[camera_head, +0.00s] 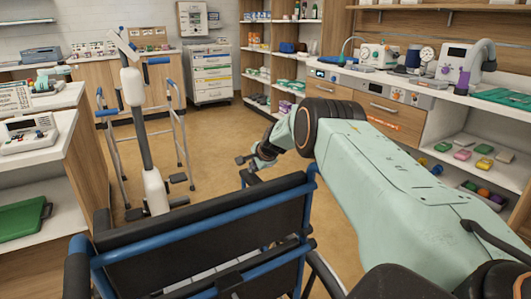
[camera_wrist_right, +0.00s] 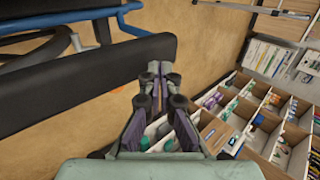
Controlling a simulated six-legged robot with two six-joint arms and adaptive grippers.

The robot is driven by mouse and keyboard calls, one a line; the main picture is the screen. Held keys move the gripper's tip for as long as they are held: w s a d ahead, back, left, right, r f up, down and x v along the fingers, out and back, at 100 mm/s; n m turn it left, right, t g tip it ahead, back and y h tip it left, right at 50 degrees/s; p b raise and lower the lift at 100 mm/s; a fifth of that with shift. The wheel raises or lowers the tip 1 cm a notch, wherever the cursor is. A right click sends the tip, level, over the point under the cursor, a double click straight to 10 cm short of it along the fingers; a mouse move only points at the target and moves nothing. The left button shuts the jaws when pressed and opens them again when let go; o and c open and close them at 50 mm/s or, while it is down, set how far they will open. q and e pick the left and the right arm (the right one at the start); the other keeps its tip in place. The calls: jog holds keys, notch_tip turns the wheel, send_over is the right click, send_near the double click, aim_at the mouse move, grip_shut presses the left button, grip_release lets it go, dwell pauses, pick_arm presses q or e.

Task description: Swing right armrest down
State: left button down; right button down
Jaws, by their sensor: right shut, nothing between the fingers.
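A wheelchair with a blue tube frame and a black backrest (camera_head: 205,222) stands in the foreground of the head view. My right arm reaches forward from the right. My right gripper (camera_head: 243,160) is beyond the top of the backrest, its fingers shut and empty. In the wrist view, the gripper (camera_wrist_right: 160,72) points away from the camera. A long black pad (camera_wrist_right: 85,85) lies close to the left of the fingers; I cannot tell for sure whether it is the right armrest. Contact between fingers and pad cannot be made out.
A walking frame (camera_head: 180,129) and a grey-and-white upright stand (camera_head: 142,120) are beyond the chair at left. A counter with medical devices (camera_head: 465,65) runs along the right. An open divided drawer or shelf (camera_wrist_right: 255,125) shows in the wrist view. Floor is free mid-room.

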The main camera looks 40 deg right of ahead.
jog(key=v, duration=1)
dwell(0.4)
jog(key=shift+r, duration=0.2)
